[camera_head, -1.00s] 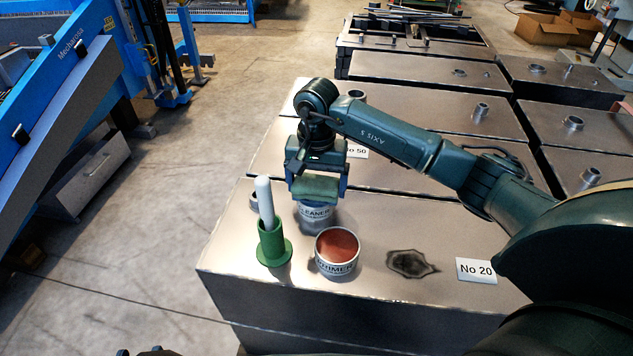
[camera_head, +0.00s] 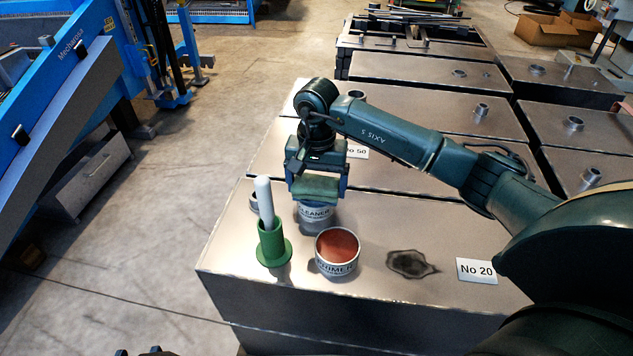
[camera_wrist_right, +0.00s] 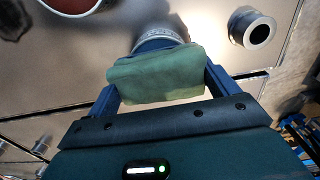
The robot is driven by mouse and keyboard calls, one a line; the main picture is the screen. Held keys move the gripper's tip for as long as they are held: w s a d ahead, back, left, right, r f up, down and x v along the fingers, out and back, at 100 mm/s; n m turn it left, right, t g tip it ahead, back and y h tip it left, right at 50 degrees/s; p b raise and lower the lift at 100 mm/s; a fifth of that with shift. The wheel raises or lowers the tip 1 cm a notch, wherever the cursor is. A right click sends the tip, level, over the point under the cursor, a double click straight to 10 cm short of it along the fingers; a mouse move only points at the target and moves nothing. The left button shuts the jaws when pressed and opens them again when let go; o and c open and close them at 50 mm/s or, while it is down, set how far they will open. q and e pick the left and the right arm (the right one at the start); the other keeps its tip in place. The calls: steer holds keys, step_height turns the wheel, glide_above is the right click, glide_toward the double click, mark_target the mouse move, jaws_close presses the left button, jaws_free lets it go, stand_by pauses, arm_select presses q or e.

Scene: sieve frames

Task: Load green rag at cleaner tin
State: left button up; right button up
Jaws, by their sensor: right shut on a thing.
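My right gripper (camera_head: 317,188) is shut on the green rag (camera_head: 316,186), which also shows between the fingers in the right wrist view (camera_wrist_right: 157,75). The rag is just above the cleaner tin (camera_head: 316,215) and hides its opening. In the right wrist view the tin (camera_wrist_right: 158,38) is partly behind the rag. I cannot tell whether rag and tin touch. Of my left gripper (camera_head: 148,352), only a small dark part shows at the bottom edge of the head view; its jaws are not clear.
The primer tin (camera_head: 337,252), with a red-brown fill, stands in front of the cleaner tin. A green holder (camera_head: 272,243) with a white stick stands to the left. A dark stain (camera_head: 410,263) and a "No 20" label (camera_head: 477,271) lie on the metal surface to the right.

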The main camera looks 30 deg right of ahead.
mark_target(316, 181)
steer(key=shift+r+p, duration=2.15)
steer(key=shift+r, duration=1.3)
arm_select(q)
step_height(316, 181, up, 4)
steer(key=shift+r, duration=0.1)
arm_select(e)
steer(key=s+a+r+n, duration=0.5)
steer(key=s+r+n, duration=0.3)
steer(key=s+r, duration=0.35)
arm_select(q)
steer(key=r+g+p, duration=0.1)
steer(key=p, duration=0.5)
steer(key=r+g+y+p, duration=0.1)
steer(key=p, duration=0.4)
steer(key=r+g+p, duration=0.1)
steer(key=p, duration=0.5)
steer(key=shift+a+r+p, duration=0.3)
arm_select(e)
step_height(316, 181, up, 9)
steer(key=shift+w+m, duration=0.3)
steer(key=shift+w, duration=0.05)
